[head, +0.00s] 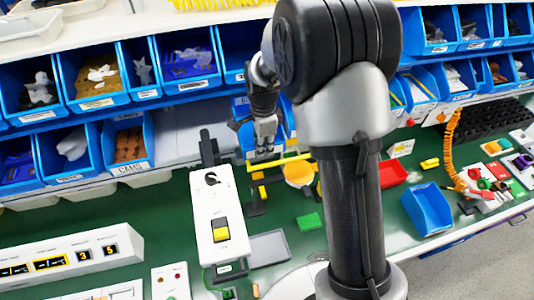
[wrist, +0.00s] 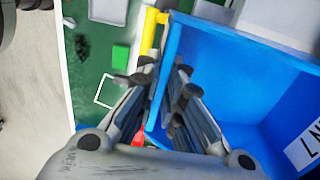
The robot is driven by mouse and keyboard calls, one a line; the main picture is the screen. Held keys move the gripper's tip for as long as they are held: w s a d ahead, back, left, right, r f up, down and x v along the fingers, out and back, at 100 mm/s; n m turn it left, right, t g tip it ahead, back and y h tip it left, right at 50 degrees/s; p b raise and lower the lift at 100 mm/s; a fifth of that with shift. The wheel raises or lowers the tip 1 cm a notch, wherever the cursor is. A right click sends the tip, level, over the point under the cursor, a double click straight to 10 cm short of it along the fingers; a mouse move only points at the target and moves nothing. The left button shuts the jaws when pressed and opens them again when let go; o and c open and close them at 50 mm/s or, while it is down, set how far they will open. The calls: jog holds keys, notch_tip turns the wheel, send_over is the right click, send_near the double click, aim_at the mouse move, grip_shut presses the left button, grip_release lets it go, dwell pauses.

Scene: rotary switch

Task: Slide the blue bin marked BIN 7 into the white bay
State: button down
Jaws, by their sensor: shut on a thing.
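A blue bin (wrist: 235,65) fills the right of the wrist view. Part of its white label shows, too cut off to read as BIN 7. My gripper (wrist: 168,78) straddles the bin's left wall and is shut on it. In the head view my gripper (head: 265,142) points down in front of the shelf, and a blue bin (head: 240,106) shows partly behind it. A pale, empty gap (head: 190,122) lies to its left, beside the CAMS bin; I cannot tell for sure that this is the white bay.
The CAMS bin (head: 134,146) and other filled blue bins line the shelves. A white switch box (head: 217,222) with a rotary knob stands on the green bench below. A loose blue bin (head: 428,209) and a red tray (head: 392,173) lie at right. An orange coiled cable (head: 452,140) hangs there.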

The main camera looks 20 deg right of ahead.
jog(key=shift+w+f+p, duration=0.15)
jog(key=shift+w, duration=0.8)
jog(key=shift+w+f+p, duration=0.1)
jog(key=shift+w+f, duration=0.1)
jog(key=shift+w, duration=0.8)
jog(key=shift+w+f+p, duration=0.15)
jog(key=shift+w, duration=0.8)
jog(key=c, duration=1.7)
grip_release()
jog(key=shift+o, duration=0.2)
